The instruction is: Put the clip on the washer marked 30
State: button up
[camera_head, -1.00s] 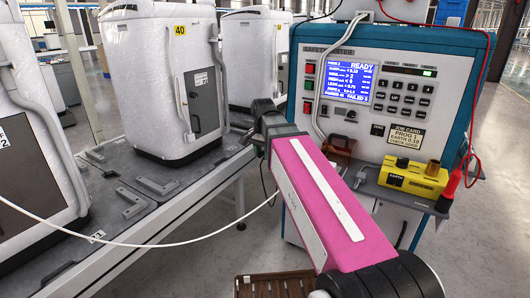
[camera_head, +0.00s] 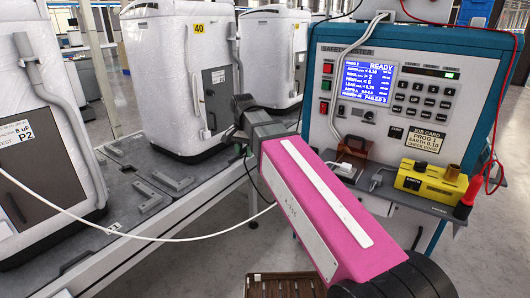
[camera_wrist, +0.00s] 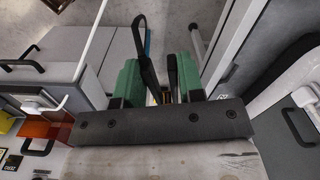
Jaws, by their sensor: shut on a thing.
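My gripper (camera_head: 244,122) is at the far end of my pink arm, in front of the washer marked 40 (camera_head: 165,55). In the wrist view its green-padded fingers (camera_wrist: 158,85) are close around a dark thing with a black loop (camera_wrist: 147,55). This may be the clip, but its shape is mostly hidden. A white washer at the left (camera_head: 40,80) carries a label ending in P2. Another white washer (camera_head: 265,40) stands behind at the right. I see no number 30 on any washer.
The washers stand on a grey conveyor (camera_head: 150,205). The blue safety tester (camera_head: 450,45) stands at the right, with a yellow block (camera_head: 425,182) on its shelf. A white cable (camera_head: 120,235) crosses the left foreground. A brown slatted crate (camera_head: 270,287) is low in front.

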jog(key=s+a+r+n, duration=0.25)
jog(key=s+a, duration=0.25)
jog(key=a, duration=0.6)
jog(key=s+a+r+n, duration=0.1)
jog(key=s+a+n, duration=0.2)
jog(key=s+a, duration=0.55)
jog(key=s+a+r+n, duration=0.2)
jog(key=s+a+n, duration=0.1)
jog(key=a, duration=1.1)
jog(key=s+a+r+n, duration=0.3)
jog(key=s+a, duration=0.7)
jog(key=s, duration=0.5)
jog(key=s+a+r+n, duration=0.35)
jog(key=s+a, duration=0.65)
jog(key=s, duration=0.5)
jog(key=shift+w+a+f, duration=0.2)
jog(key=shift+w+a, duration=0.6)
jog(key=shift+a, duration=0.3)
jog(key=shift+w+a+f, duration=0.2)
jog(key=shift+w+a, duration=0.55)
jog(key=shift+a, duration=0.35)
jog(key=shift+w+a, duration=0.5)
jog(key=shift+a, duration=0.2)
jog(key=shift+w+a, duration=0.5)
jog(key=shift+a, duration=0.2)
jog(key=o, duration=0.9)
jog(key=shift+r, duration=0.1)
